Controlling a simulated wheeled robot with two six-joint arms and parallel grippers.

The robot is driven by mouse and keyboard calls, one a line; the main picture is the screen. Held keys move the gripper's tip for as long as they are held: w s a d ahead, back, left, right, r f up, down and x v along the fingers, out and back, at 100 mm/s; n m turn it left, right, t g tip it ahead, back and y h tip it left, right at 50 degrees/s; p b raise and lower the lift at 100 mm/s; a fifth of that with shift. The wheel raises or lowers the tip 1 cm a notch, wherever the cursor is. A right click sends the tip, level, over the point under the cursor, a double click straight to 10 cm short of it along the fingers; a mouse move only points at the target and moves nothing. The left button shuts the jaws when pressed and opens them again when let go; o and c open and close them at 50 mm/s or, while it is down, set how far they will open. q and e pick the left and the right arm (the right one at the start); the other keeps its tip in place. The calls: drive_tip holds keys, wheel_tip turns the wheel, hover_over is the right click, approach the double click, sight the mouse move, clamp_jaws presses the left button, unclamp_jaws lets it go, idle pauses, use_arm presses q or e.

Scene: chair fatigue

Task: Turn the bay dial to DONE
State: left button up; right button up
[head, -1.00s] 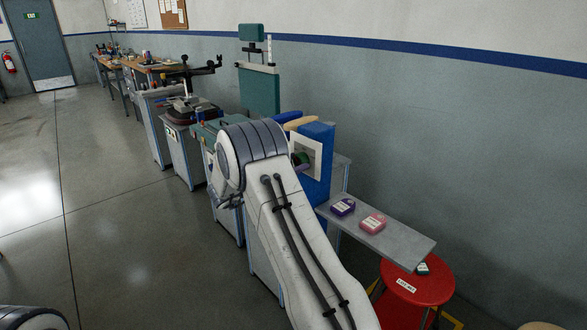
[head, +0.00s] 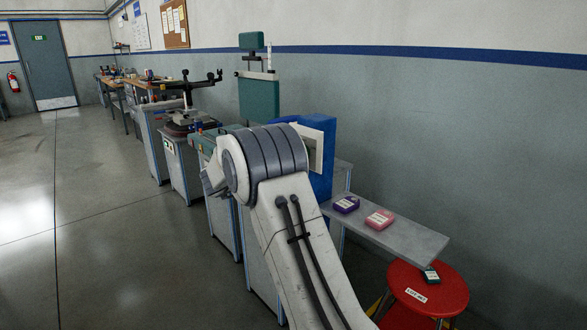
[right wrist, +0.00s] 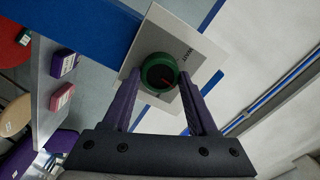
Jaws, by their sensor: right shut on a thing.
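The bay dial (right wrist: 159,72) is a round green-rimmed knob with a dark face and a red mark. It sits on a white plate (right wrist: 203,58), where the word WAIT is printed beside it; other labels are hidden. My right gripper (right wrist: 158,80) has its two purple fingers on either side of the dial and is shut on it. In the head view the white plate (head: 318,142) shows on a blue housing (head: 325,178), while my right arm hides the dial and gripper. My left gripper is out of view.
A grey shelf (head: 400,236) beside the housing carries a purple box (head: 346,204) and a pink box (head: 380,219). A red round stool (head: 440,292) stands below its end with a small dark item on it. Benches line the wall behind; the floor at left is clear.

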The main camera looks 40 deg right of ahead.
drive_tip(key=shift+f+m+b, duration=0.15)
drive_tip(key=shift+m+b, duration=2.45)
drive_tip(key=shift+b, duration=0.4)
drive_tip(key=shift+f+m+b, duration=0.1)
drive_tip(key=shift+m+b, duration=2.5)
drive_tip(key=shift+b, duration=0.4)
drive_tip(key=o, duration=1.4)
drive_tip(key=shift+r, duration=0.1)
drive_tip(key=shift+a, duration=0.1)
drive_tip(key=a, duration=0.3)
drive_tip(key=a+p, duration=0.1)
drive_tip(key=a, duration=0.3)
drive_tip(key=s+a, duration=0.1)
drive_tip(key=a, duration=0.2)
drive_tip(key=shift+a+p, duration=0.15)
drive_tip(key=shift+p, duration=0.15)
